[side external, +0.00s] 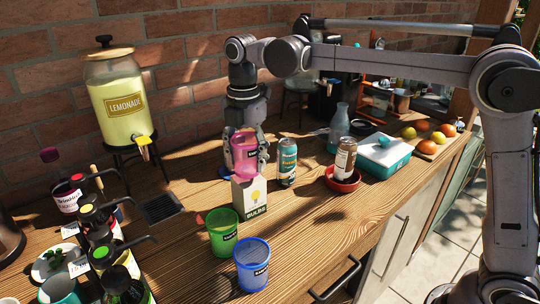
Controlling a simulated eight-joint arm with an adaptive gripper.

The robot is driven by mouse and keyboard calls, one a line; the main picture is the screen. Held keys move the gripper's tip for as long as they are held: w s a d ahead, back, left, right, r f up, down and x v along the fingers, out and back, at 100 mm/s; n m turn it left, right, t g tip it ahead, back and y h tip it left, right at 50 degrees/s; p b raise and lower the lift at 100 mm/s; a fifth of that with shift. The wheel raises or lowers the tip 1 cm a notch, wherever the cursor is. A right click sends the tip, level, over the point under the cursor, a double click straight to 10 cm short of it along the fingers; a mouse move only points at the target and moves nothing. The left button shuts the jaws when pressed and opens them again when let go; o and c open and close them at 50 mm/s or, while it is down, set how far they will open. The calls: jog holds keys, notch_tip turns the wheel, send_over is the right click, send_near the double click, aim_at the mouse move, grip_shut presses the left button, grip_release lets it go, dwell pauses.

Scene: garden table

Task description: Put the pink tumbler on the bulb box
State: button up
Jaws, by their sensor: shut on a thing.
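The pink tumbler (244,154) is upright between the fingers of my gripper (246,148), which is shut on it. It appears right at the top of the white and dark green bulb box (251,199), which stands upright on the wooden table. I cannot tell whether the tumbler's base touches the box top or hangs just above and behind it. The far side of the tumbler is hidden.
A green tumbler (222,232) and a blue tumbler (252,264) stand in front of the box. A teal can (287,161) is close on its right, then a red bowl (343,180) holding a brown can (345,157). Syrup bottles crowd the left. Wood at front right is clear.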

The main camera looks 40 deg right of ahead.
jog(key=shift+f, duration=0.7)
jog(key=shift+f, duration=0.1)
jog(key=o, duration=1.2)
jog(key=shift+c, duration=0.2)
notch_tip(320, 180, up, 12)
jog(key=s+d+f+m+t, duration=0.2)
jog(key=s+d+f+m, duration=0.2)
jog(key=s+f+m, duration=0.1)
jog(key=s+d+f+m+t, duration=0.2)
jog(key=s+d+f+m, duration=0.3)
jog(key=m, duration=0.5)
jog(key=s+d+f+m+t, duration=0.3)
jog(key=s+d+f+m, duration=0.2)
jog(key=s+f+m, duration=0.2)
jog(key=shift+s+f+m, duration=0.15)
jog(key=shift+s+m, duration=0.15)
jog(key=shift+s, duration=0.7)
